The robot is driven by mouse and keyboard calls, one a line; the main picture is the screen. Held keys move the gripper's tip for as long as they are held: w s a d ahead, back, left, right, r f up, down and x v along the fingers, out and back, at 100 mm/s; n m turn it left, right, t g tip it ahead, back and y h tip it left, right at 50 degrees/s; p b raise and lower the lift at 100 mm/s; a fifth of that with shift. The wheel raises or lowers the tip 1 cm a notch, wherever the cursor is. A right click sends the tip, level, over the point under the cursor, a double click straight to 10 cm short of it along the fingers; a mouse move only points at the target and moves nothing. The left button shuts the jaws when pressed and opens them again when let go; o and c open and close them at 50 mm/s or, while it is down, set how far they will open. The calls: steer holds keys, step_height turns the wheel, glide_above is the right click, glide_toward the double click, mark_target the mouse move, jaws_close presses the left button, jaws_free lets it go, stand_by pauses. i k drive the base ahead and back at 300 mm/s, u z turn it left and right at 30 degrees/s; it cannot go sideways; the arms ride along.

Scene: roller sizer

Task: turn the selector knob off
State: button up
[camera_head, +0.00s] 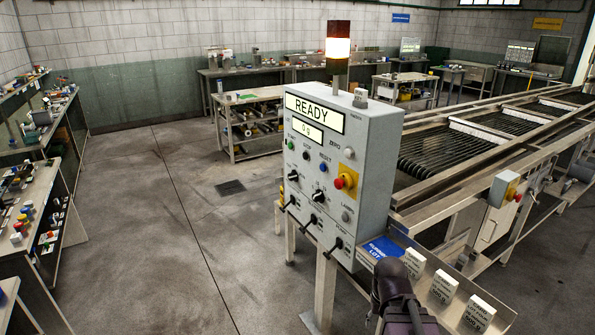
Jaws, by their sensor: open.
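A grey control box (375,150) stands on legs in the middle, its front panel facing left. Two black rotary knobs with white marks sit on the panel: an upper left knob (293,175) and a lower right knob (319,195). Their labels are too small to read, so I cannot tell which is the selector or how each is set. The display (314,112) reads READY, and a smaller one below reads 0 g. My gripper (389,268) is at the bottom, right of and below the panel, apart from the knobs. It is open; its fingers are barely distinguishable.
A red emergency stop on yellow (346,181) sits right of the knobs. Black levers (312,220) stick out below them. Open floor (180,240) lies left of the box.

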mark_target(293, 176)
steer(key=u, duration=0.05)
steer(key=i, duration=1.05)
